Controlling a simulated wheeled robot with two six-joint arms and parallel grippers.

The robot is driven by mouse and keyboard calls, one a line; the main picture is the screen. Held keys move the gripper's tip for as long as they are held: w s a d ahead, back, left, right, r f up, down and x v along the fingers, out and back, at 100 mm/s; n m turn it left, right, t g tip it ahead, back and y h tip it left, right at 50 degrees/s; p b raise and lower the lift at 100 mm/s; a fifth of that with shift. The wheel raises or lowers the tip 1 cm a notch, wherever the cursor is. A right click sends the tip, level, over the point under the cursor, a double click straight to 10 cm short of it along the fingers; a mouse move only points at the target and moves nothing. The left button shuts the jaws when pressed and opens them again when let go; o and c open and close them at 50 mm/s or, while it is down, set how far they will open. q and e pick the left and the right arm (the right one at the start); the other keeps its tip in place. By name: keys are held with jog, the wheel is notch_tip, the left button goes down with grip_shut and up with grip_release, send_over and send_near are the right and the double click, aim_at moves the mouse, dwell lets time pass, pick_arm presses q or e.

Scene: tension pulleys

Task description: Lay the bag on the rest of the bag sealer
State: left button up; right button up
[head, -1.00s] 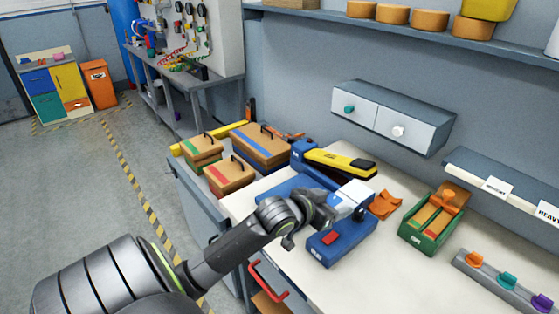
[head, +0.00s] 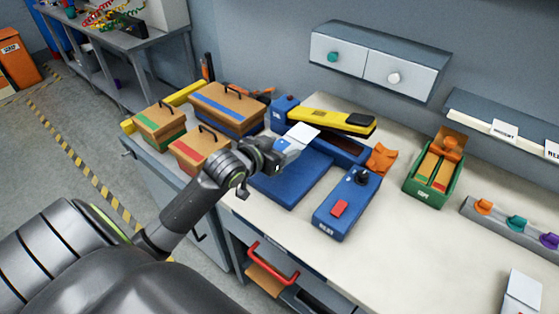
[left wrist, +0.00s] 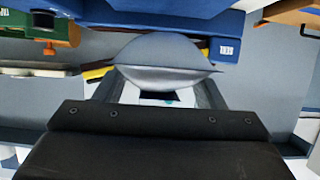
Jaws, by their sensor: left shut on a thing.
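The bag sealer has a long yellow and black upper arm (head: 330,121) on a blue body. Its flat blue rest (head: 295,186) lies in front of the arm on the bench. My left gripper (head: 287,146) is over the far left part of this rest, near the yellow arm. It is shut on the pale bag (head: 303,132), which overlaps the yellow arm in the head view. In the left wrist view the bag (left wrist: 165,58) is a grey, pillow-shaped form beyond the fingers. I cannot tell whether the bag touches the rest. My right gripper is not in view.
A blue box with a red button (head: 340,208) stands right of the rest. Striped toolboxes (head: 228,109) stand left of the sealer. An orange piece (head: 381,158) and a green tray (head: 430,186) lie to the right.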

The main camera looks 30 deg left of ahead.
pick_arm(q)
jog(key=shift+a+f, duration=0.15)
jog(key=shift+f, duration=2.4)
jog(key=o, duration=1.1)
jog(key=shift+r, duration=0.1)
jog(key=shift+s+r, duration=0.1)
jog(key=shift+s, duration=0.05)
jog(key=v, duration=1.1)
jog(key=shift+s+r, duration=0.25)
jog(key=shift+s, duration=0.05)
jog(key=shift+f, duration=0.1)
